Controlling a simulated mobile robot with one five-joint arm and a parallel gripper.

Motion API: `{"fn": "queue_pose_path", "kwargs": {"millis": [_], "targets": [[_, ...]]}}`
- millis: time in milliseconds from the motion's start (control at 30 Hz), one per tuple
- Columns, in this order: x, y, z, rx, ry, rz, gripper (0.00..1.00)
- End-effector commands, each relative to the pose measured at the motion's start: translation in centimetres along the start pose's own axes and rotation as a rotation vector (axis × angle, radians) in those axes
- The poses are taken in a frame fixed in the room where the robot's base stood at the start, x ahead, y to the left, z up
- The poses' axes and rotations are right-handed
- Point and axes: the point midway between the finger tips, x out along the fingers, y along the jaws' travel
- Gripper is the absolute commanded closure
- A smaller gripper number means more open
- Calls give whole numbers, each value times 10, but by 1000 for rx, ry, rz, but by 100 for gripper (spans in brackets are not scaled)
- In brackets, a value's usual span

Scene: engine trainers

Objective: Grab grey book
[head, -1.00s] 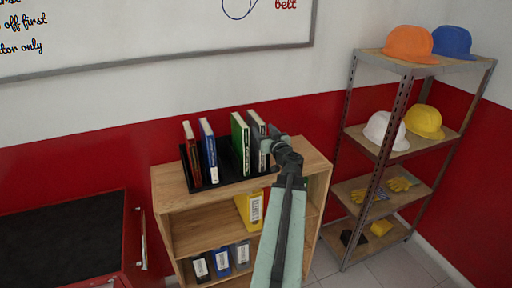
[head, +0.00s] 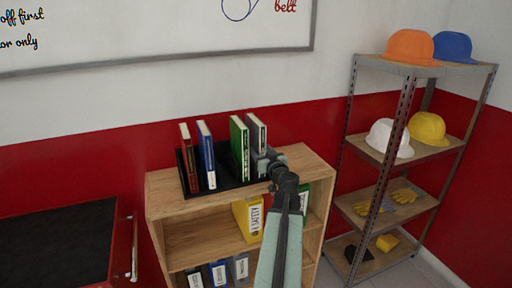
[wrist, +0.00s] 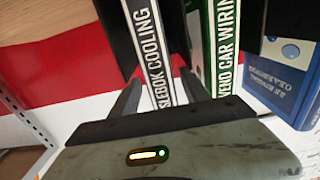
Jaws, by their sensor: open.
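The grey book (head: 257,132) stands upright at the right end of the black rack on top of the wooden bookcase. In the wrist view its spine (wrist: 157,62) reads "COOLING" and faces my gripper. My gripper (wrist: 160,92) is open, with one finger on each side of the book's lower spine. I cannot tell whether either finger touches it. In the head view my gripper (head: 264,163) is at the front of the grey book and hides its lower part.
A green book (head: 240,145) stands just left of the grey one, close to my gripper's finger. A blue book (head: 206,155) and a red book (head: 188,160) stand farther left in the black rack (head: 225,182). A metal shelf (head: 385,150) with helmets is at the right.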

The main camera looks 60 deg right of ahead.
Motion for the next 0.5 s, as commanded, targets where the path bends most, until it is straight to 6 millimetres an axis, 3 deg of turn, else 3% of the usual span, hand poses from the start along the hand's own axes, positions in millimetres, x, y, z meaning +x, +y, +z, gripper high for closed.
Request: {"fn": "queue_pose_path", "kwargs": {"millis": [133, 333, 500], "targets": [[10, 0, 1, 0, 0, 0, 45], [46, -2, 3, 0, 0, 0, 45], [51, -2, 3, 0, 0, 2, 45]]}}
